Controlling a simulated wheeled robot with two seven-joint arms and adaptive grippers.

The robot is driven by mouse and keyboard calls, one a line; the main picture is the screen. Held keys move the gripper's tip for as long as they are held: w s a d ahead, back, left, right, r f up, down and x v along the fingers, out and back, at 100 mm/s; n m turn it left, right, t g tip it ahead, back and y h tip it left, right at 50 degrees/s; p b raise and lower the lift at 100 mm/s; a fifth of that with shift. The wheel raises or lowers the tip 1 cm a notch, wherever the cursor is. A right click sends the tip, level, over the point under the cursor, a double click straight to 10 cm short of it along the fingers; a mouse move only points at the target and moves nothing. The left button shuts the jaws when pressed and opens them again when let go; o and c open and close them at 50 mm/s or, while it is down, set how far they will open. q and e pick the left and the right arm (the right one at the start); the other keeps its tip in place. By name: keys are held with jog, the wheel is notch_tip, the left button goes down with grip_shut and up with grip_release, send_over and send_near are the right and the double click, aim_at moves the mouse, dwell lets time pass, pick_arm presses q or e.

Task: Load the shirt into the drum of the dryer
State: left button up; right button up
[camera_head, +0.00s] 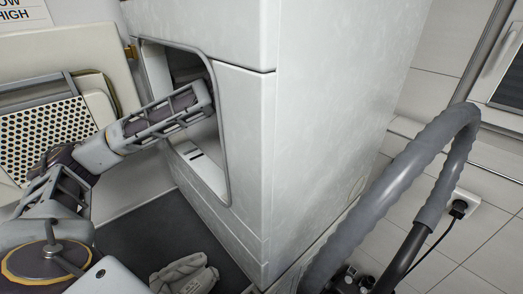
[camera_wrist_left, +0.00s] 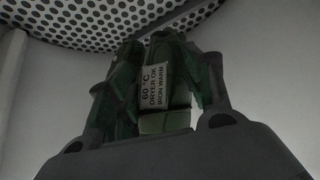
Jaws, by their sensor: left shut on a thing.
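The white dryer (camera_head: 325,130) has a rounded opening in its front, in the middle-left of the head view. My left arm reaches from the left through this opening, and its gripper is hidden inside there. In the left wrist view my left gripper (camera_wrist_left: 158,65) is shut on the dark green shirt (camera_wrist_left: 180,78), bunched between the fingers. A white care label on the shirt faces the camera. The perforated metal surface of the drum (camera_wrist_left: 105,22) lies beyond the fingertips. My right gripper is not in view.
A perforated panel (camera_head: 42,135) stands left of the opening. A dark mat (camera_head: 150,225) lies on the floor, with a pale crumpled item (camera_head: 185,273) at its near edge. A thick grey hose (camera_head: 390,185) curves up at the right, near a wall socket with a black plug (camera_head: 459,208).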

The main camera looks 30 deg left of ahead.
pick_arm(q)
jog(key=shift+f, duration=2.95)
jog(key=shift+f+b, duration=0.45)
jog(key=shift+f, duration=1.45)
jog(key=shift+f+p, duration=0.35)
jog(key=shift+f, duration=0.2)
jog(key=o, duration=1.4)
jog(key=shift+r, duration=0.15)
